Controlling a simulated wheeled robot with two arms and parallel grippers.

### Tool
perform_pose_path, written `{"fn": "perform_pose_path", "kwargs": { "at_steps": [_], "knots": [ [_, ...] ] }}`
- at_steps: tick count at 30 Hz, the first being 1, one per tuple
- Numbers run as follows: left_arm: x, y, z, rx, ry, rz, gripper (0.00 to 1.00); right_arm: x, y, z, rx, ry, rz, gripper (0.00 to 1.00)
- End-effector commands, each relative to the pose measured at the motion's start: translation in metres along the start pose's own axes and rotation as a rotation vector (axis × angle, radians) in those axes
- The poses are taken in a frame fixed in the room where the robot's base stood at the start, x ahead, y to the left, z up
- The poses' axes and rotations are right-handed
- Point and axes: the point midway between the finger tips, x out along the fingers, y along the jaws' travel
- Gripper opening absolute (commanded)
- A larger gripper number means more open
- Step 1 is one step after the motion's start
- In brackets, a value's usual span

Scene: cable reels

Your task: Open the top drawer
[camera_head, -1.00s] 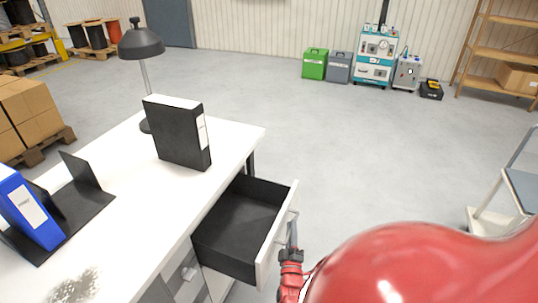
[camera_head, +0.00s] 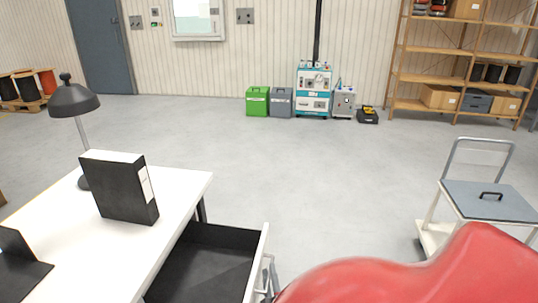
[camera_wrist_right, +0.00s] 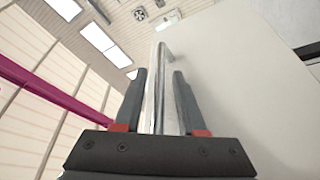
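The top drawer (camera_head: 205,262) of the white desk (camera_head: 165,192) is pulled out, and its dark inside is empty where it shows. Its front panel (camera_head: 257,262) faces right and carries a metal bar handle (camera_head: 268,270). In the right wrist view the handle (camera_wrist_right: 159,85) runs between the two fingers of my right gripper (camera_wrist_right: 160,85). The fingers stand apart, with a gap visible on each side of the bar. In the head view my red right arm hides most of this gripper. My left gripper is not in view.
A black binder (camera_head: 122,188) and a black lamp (camera_head: 75,102) stand on the desk. A trolley (camera_head: 487,198) stands at the right. Shelving (camera_head: 455,80), a green box (camera_head: 257,101) and a machine (camera_head: 313,90) are by the back wall. The floor between is clear.

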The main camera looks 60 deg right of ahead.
Motion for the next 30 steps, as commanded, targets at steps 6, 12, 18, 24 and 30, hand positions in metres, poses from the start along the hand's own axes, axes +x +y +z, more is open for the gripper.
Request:
{"fn": "perform_pose_path", "kwargs": {
  "at_steps": [6,12,18,24,30],
  "knots": [
    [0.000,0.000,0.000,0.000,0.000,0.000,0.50,0.000,0.000,0.000,0.000,0.000,0.000,0.45],
    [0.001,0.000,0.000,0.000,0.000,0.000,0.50,-0.008,-0.001,0.000,0.000,-0.001,-0.001,0.45],
    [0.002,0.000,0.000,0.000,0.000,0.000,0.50,-0.049,-0.002,0.001,0.000,-0.005,-0.007,0.45],
    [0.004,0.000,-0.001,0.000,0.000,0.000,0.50,-0.103,-0.001,0.001,0.000,-0.004,-0.005,0.45],
    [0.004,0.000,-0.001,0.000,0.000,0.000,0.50,-0.147,-0.001,0.001,-0.001,-0.002,-0.004,0.45]
  ]
}}
